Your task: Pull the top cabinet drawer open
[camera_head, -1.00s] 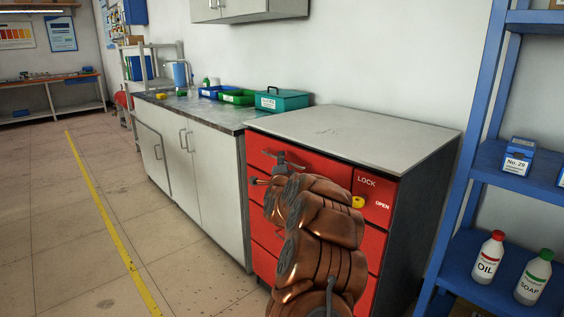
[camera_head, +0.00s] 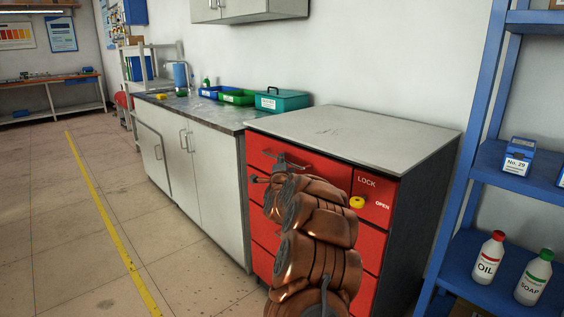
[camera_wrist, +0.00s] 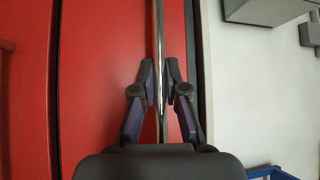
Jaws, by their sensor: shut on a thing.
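The red cabinet (camera_head: 375,240) stands in the middle of the head view, with a light grey top. Its top drawer (camera_head: 325,167) looks flush with the cabinet front, though my arm covers much of it. In the wrist view the red drawer front (camera_wrist: 100,90) fills the left and middle. The metal bar handle (camera_wrist: 158,25) runs upright through that picture. My gripper (camera_wrist: 160,72) is shut on the handle, one finger on each side of it. In the head view my gripper (camera_head: 281,161) is at the top drawer, partly hidden by my arm.
A yellow knob (camera_head: 357,202) sits on the lock panel marked LOCK and OPEN, right of the drawer. A blue shelf (camera_head: 490,165) with bottles stands close on the right. White cupboards (camera_head: 205,180) adjoin on the left. The floor (camera_head: 70,230) at the left is clear.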

